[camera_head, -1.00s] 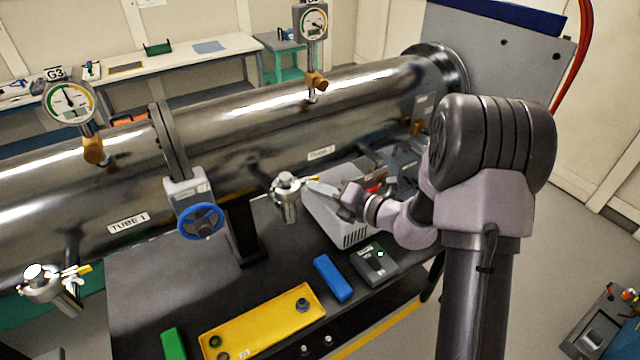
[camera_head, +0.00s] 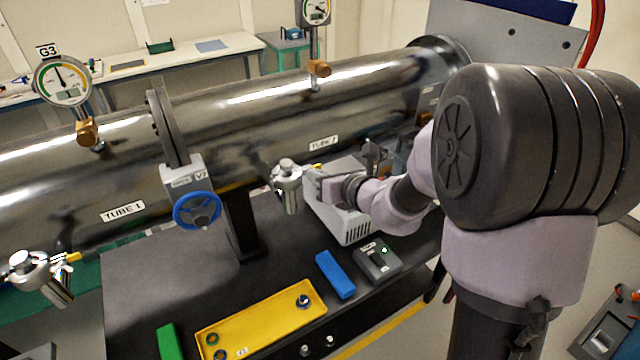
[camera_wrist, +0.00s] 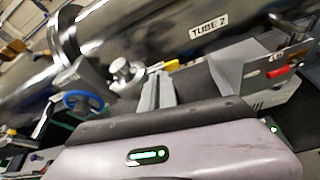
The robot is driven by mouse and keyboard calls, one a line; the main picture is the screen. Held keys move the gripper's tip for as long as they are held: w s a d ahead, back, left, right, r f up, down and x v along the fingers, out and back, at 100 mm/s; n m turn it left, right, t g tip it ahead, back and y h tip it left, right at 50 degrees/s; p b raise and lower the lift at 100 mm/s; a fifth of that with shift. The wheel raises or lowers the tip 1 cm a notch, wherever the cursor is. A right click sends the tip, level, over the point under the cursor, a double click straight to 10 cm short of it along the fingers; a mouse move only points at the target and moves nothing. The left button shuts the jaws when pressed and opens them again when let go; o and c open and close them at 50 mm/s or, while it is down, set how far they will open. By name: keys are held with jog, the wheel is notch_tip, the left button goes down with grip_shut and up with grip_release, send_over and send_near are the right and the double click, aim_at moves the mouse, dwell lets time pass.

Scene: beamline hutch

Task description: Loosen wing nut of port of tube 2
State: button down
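Tube 2 is the long polished steel tube (camera_head: 370,85), with a TUBE 2 label (camera_wrist: 209,25) in the wrist view. Its port (camera_head: 287,176) is a silver clamped fitting below the tube, also seen in the wrist view (camera_wrist: 125,75). A yellow wing nut (camera_wrist: 164,65) sticks out from its right side; in the head view only a small yellow bit (camera_head: 317,167) shows. My gripper (camera_head: 314,186) is just right of the port, pointing at it. In the wrist view its grey fingers (camera_wrist: 157,90) end just below the wing nut, seemingly apart from it. The finger gap is unclear.
A grey box (camera_head: 350,228) stands behind and below my gripper. A blue-wheeled valve (camera_head: 197,210) is left of the port. The dark bench holds a yellow tray (camera_head: 262,318), a blue block (camera_head: 335,275) and a small grey device (camera_head: 377,262).

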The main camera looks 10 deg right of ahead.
jog(key=shift+r+n+h+b, duration=0.1)
jog(key=shift+n+h+b, duration=0.25)
jog(key=shift+b, duration=0.2)
jog(key=shift+a+r, duration=0.1)
jog(key=c, duration=1.6)
grip_release()
jog(key=shift+w, duration=0.1)
jog(key=shift+c, duration=0.2)
jog(key=shift+f, duration=0.2)
